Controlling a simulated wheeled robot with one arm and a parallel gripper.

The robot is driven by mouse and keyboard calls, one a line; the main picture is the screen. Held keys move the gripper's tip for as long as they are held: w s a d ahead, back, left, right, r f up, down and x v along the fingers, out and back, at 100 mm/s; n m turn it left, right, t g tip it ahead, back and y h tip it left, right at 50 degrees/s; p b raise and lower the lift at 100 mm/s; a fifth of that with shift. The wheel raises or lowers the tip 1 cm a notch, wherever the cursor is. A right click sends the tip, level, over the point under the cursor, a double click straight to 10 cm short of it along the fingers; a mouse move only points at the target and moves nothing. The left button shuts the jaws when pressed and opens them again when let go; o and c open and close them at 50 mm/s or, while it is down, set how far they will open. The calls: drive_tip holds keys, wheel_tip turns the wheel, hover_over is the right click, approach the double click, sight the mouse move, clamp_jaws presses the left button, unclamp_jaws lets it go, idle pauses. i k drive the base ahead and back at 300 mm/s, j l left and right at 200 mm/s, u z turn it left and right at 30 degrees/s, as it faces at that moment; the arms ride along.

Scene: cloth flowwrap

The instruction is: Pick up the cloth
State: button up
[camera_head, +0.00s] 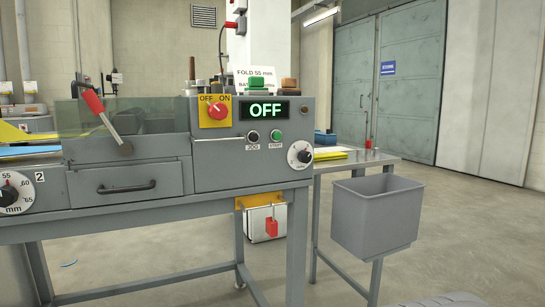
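No thing is plainly recognisable as the cloth. Flat yellow material (330,153) lies on the side table behind the machine's right end, partly hidden by the machine; I cannot tell whether it is cloth. A small blue item (325,138) lies behind it, too small to identify. At the left edge, a yellow piece (12,133) and a pale blue flat sheet (28,150) lie on the machine; their material is unclear. My gripper is not in view.
A grey machine (245,168) with an "OFF" display, red switch, dials and a red-handled lever fills the left and middle. A grey bin (377,217) hangs at the front of the side table (372,157). Open floor (480,220) lies to the right, before grey doors.

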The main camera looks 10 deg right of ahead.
sight(336, 155)
drive_tip(key=i+l+u, duration=0.15)
drive_tip(key=l+u, duration=0.15)
drive_tip(key=l, duration=0.8)
drive_tip(key=l+u, duration=0.3)
drive_tip(key=l, duration=0.85)
